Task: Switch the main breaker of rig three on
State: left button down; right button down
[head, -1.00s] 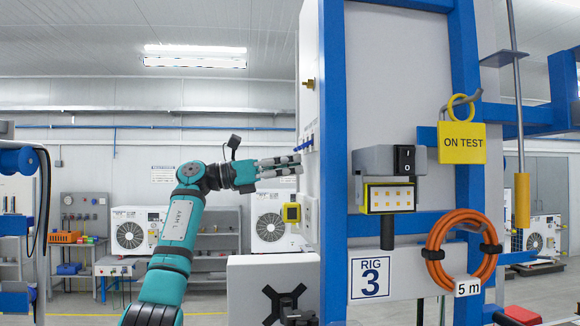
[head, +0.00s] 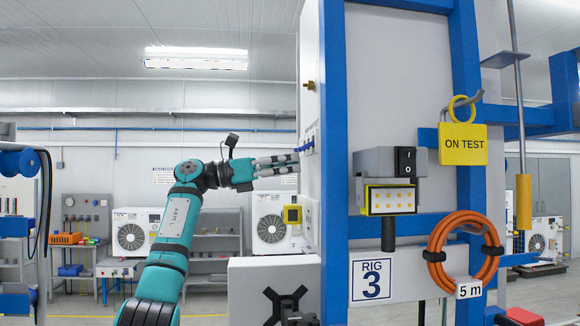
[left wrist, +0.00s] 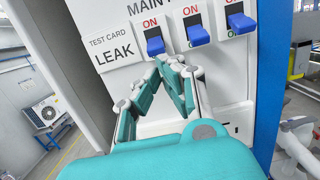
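Rig three carries a "RIG 3" sign (head: 371,278) on its blue frame. In the left wrist view its white panel (left wrist: 118,42) holds three blue breaker levers under red ON marks: a left one (left wrist: 155,46), a middle one (left wrist: 198,36) and a right one (left wrist: 241,22). All three levers slant down; part of the heading "MAIN..." shows above. My left gripper (head: 297,160) is at the panel's side in the head view. In the left wrist view its fingertips (left wrist: 172,62) come together just below the left lever; contact cannot be told. My right gripper is not in view.
A yellow "ON TEST" tag (head: 462,143) hangs on a hook and an orange hose coil (head: 463,252) on the rig's front. A white box (head: 248,288) stands below my left arm.

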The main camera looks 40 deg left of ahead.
pick_arm(q)
jog(key=shift+s+a+r, duration=0.35)
jog(key=shift+s+r, duration=0.1)
jog(key=shift+r, duration=0.25)
jog(key=shift+s, duration=0.1)
jog(key=v, duration=1.2)
